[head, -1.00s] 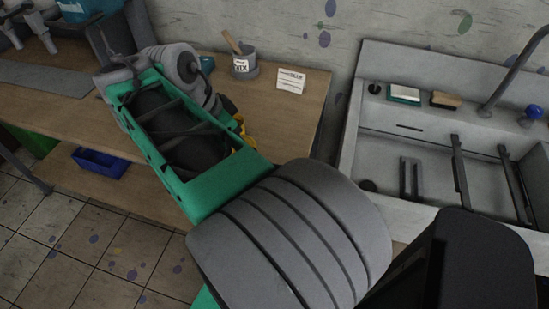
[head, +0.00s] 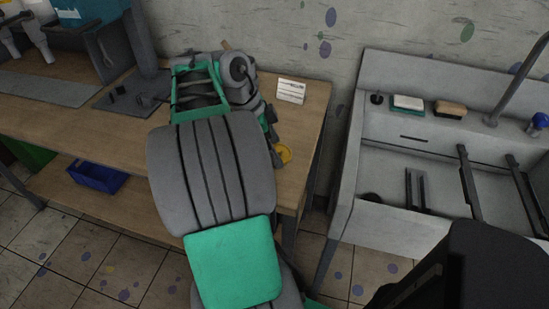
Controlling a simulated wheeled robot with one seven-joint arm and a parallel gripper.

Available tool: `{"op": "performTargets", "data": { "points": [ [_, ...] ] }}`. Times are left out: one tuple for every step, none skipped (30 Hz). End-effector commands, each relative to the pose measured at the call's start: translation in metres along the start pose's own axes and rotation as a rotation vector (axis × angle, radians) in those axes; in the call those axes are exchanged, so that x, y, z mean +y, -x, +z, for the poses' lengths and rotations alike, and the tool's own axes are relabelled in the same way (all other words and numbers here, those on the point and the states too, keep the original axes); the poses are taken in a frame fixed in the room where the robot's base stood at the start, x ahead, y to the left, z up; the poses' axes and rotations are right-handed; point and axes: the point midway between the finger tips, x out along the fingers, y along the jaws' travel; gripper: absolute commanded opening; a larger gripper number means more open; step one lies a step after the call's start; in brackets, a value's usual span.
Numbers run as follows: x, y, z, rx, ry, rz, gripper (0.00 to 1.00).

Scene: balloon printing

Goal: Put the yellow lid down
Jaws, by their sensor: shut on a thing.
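The yellow lid (head: 284,154) shows as a small yellow disc over the right end of the wooden table, close to its front edge. My gripper (head: 276,144) is at the lid's left side and is shut on it. My arm hides much of the gripper and part of the lid. I cannot tell whether the lid touches the tabletop.
The wooden table (head: 314,108) has a white label card (head: 291,90) near its back right. My arm covers the table's middle. A grey sink (head: 385,160) stands to the right, across a gap. A blue bin (head: 97,177) sits on the lower shelf.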

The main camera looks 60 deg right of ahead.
Motion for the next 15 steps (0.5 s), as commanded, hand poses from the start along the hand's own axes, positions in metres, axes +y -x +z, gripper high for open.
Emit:
{"op": "performTargets", "data": {
  "points": [
    [-0.004, -0.008, 0.001, 0.0, 0.0, 0.002, 0.36],
    [-0.007, -0.012, 0.001, 0.0, -0.002, 0.003, 0.36],
    [-0.007, -0.021, 0.005, 0.0, 0.001, 0.002, 0.36],
    [-0.007, -0.026, 0.007, 0.0, 0.0, 0.001, 0.36],
    [-0.007, -0.03, 0.009, 0.0, 0.002, 0.002, 0.36],
    [-0.007, -0.034, 0.011, 0.0, 0.0, 0.001, 0.36],
    [-0.007, -0.036, 0.012, -0.001, 0.001, 0.001, 0.36],
    [-0.007, -0.037, 0.013, -0.001, 0.001, 0.0, 0.36],
    [-0.007, -0.038, 0.013, -0.001, 0.0, -0.001, 0.36],
    [-0.007, -0.037, 0.013, -0.001, 0.0, -0.001, 0.36],
    [-0.007, -0.037, 0.013, -0.001, 0.0, -0.001, 0.36],
    [-0.007, -0.037, 0.013, -0.001, 0.0, -0.001, 0.36],
    [-0.007, -0.037, 0.013, -0.001, 0.0, -0.001, 0.36],
    [-0.007, -0.037, 0.013, -0.001, 0.0, 0.0, 0.36],
    [-0.007, -0.038, 0.013, -0.001, 0.001, 0.0, 0.36]
  ]
}}
